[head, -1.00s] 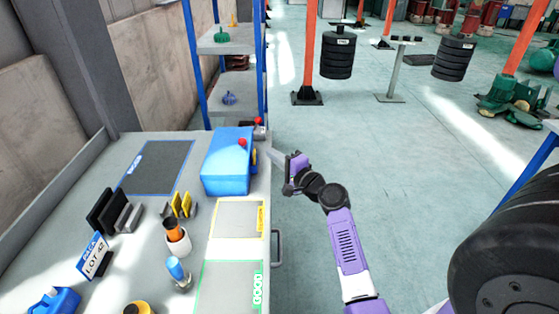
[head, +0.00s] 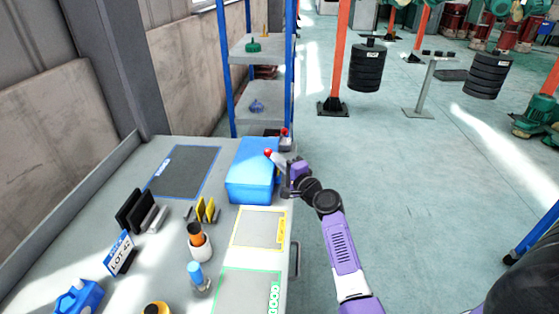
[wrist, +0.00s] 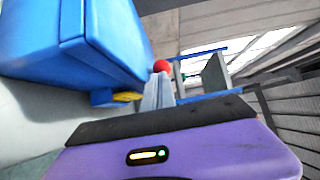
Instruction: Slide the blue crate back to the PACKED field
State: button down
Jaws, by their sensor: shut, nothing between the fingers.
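The blue crate (head: 250,182) stands on the bench near its right edge, just right of the dark, blue-edged field (head: 186,172). That field's blue label is too small to read surely; it seems to be the PACKED field, and it is bare. My gripper (head: 279,163) is shut and empty at the crate's right side, over the bench edge. In the wrist view the crate (wrist: 75,40) fills the upper left, with a blue and yellow fitting low on its side. Whether my fingers touch the crate I cannot tell.
A yellow-edged field (head: 258,230) and a green-edged GOOD field (head: 245,290) lie nearer. A small red-topped device (head: 285,142) stands behind the crate. Black and yellow holders (head: 205,210) and a white cup (head: 199,246) stand left. A blue-posted shelf (head: 258,85) is behind.

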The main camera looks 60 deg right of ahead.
jog(key=w+a, duration=0.2)
jog(key=w, duration=0.7)
jog(key=w+a+b, duration=0.1)
jog(key=w+a, duration=0.2)
jog(key=w, duration=0.5)
jog(key=shift+w, duration=0.35)
jog(key=shift+s, duration=0.1)
